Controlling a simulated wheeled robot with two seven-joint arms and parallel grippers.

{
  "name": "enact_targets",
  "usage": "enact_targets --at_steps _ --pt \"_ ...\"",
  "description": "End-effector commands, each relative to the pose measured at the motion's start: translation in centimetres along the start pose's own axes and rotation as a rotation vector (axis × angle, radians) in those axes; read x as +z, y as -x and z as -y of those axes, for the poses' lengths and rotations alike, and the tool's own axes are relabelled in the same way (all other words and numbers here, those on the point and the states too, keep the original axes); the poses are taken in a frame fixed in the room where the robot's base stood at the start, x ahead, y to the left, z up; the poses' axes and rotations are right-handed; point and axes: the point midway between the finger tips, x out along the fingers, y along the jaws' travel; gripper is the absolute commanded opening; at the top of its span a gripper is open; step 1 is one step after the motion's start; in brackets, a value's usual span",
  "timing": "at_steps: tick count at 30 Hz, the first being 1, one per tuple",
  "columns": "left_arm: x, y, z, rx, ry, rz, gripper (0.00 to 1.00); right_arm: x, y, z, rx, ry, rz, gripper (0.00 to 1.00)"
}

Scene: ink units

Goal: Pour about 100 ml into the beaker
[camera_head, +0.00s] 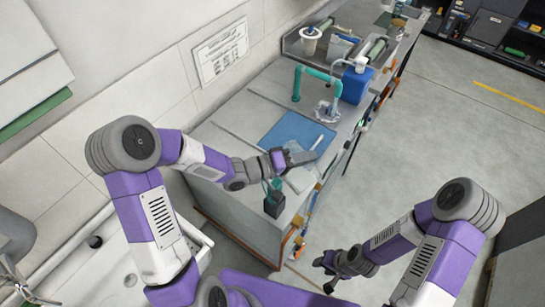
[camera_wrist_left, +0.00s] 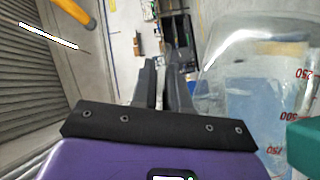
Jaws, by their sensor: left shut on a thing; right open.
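My left gripper (camera_head: 302,157) is above the bench near its front edge. In the left wrist view its fingers (camera_wrist_left: 163,85) are almost together, and what lies between them is hard to see. A large clear vessel with red marks 250, 500 and 750 (camera_wrist_left: 255,95) is close on their right; it shows only faintly by the gripper in the head view (camera_head: 300,179). Another clear vessel (camera_head: 326,111) stands by the teal tap; I cannot tell if it is the beaker. No liquid level is readable. My right gripper (camera_head: 321,274) is open and empty, low beside the bench.
A blue mat (camera_head: 291,134) lies on the bench (camera_head: 232,125). A teal tap pipe (camera_head: 297,84) and a blue container (camera_head: 356,86) stand behind it. A dark block with a green top (camera_head: 273,206) is at the near edge. Floor on the right is clear.

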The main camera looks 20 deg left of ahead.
Motion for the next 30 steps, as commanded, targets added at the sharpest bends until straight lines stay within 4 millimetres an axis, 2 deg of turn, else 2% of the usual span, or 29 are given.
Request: enact_targets --at_steps 30 --pt "-0.8 0.5 -0.3 0.018 0.037 -0.001 0.0 0.1 1.1 0.4 0.0 0.0 0.0 0.43"
